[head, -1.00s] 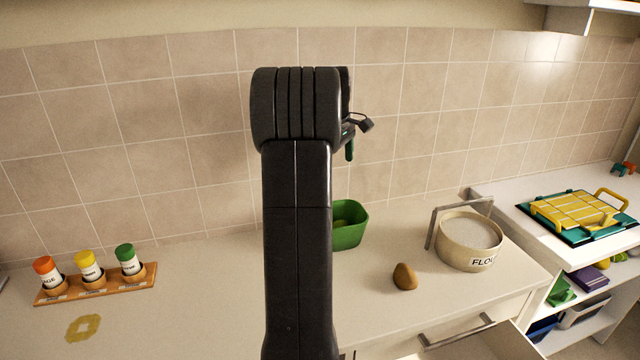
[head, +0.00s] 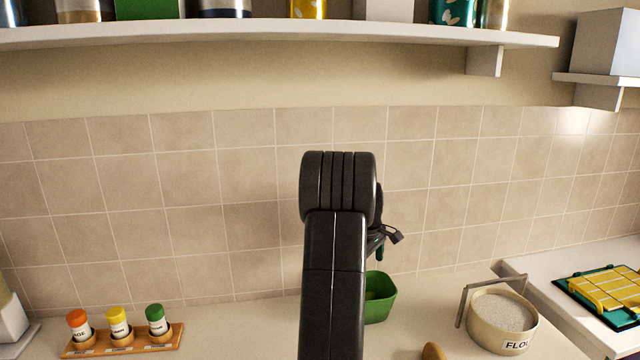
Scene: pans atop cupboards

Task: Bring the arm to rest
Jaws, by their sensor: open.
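My arm rises black in the middle of the head view, its elbow up in front of the tiled wall. My gripper (head: 386,241) shows only in part behind the right side of the arm, above the green bin. One dark finger sticks out to the right and a green part hangs beside it. It looks open, and I see nothing held in it. The rest of the gripper is hidden by the arm.
The green bin (head: 380,300), a flour pot (head: 500,325) and a brown potato-like lump (head: 433,351) stand on the counter. A spice rack (head: 125,338) is at the left. A shelf (head: 270,34) with tins runs above. A yellow rack (head: 610,292) lies at the right.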

